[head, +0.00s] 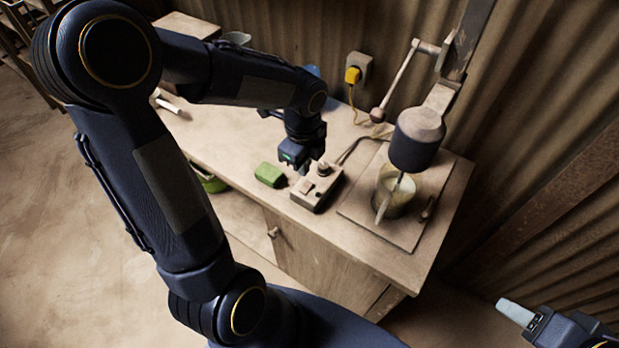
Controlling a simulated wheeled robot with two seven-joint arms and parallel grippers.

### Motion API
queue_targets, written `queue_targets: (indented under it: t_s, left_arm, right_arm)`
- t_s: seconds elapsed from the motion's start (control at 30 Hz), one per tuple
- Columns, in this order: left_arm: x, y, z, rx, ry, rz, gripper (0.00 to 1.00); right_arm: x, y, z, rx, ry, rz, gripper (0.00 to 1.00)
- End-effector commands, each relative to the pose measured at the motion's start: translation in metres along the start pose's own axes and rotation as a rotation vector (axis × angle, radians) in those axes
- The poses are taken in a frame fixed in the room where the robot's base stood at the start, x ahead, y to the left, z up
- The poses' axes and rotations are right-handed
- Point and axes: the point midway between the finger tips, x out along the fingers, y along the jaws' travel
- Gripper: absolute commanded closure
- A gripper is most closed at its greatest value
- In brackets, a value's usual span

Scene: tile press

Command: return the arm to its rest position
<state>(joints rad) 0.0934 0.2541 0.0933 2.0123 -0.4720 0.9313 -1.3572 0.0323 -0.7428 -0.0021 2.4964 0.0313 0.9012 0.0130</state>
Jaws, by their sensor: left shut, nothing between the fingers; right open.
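My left arm comes in from the left and reaches over the wooden bench. My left gripper (304,169) is shut and empty, pointing down just above and behind the small control box (317,187). The picture is too small to tell whether the fingertips touch the box. My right gripper (518,314) is at the lower right corner, off the bench and partly cut by the frame edge. It is open and holds nothing that I can see.
A green block (270,174) lies left of the control box. The press (417,140) stands at the right over a board (352,207) with a round container (403,205). The bench's front left (225,150) is mostly clear.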

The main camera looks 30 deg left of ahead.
Motion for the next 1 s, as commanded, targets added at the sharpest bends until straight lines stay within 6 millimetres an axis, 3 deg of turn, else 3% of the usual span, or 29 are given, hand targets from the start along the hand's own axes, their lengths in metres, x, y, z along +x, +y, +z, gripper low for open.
queue_targets:
  t_s: [0.23, 0.37, 0.47, 0.7, 0.83, 1.0]
  left_arm:
    - [-0.001, 0.0, 0.0, -0.005, 0.001, -0.001, 1.0]
    - [-0.014, 0.01, 0.0, -0.115, 0.016, -0.03, 1.0]
    - [-0.036, 0.029, -0.002, -0.338, 0.059, -0.079, 1.0]
    - [-0.082, 0.097, -0.023, -1.091, 0.315, -0.179, 1.0]
    - [-0.092, 0.124, -0.038, -1.423, 0.484, -0.171, 1.0]
    - [-0.096, 0.143, -0.051, -1.672, 0.635, -0.129, 1.0]
  right_arm:
    - [0.0, 0.0, 0.0, 0.0, 0.0, 0.0, 0.5]
    - [0.0, 0.0, 0.0, 0.0, 0.0, 0.0, 0.5]
    - [0.0, 0.0, 0.0, 0.0, 0.0, 0.0, 0.5]
    - [0.0, 0.0, 0.0, 0.0, 0.0, 0.0, 0.5]
    - [0.0, 0.0, 0.0, 0.0, 0.0, 0.0, 0.5]
    - [0.0, 0.0, 0.0, 0.0, 0.0, 0.0, 0.5]
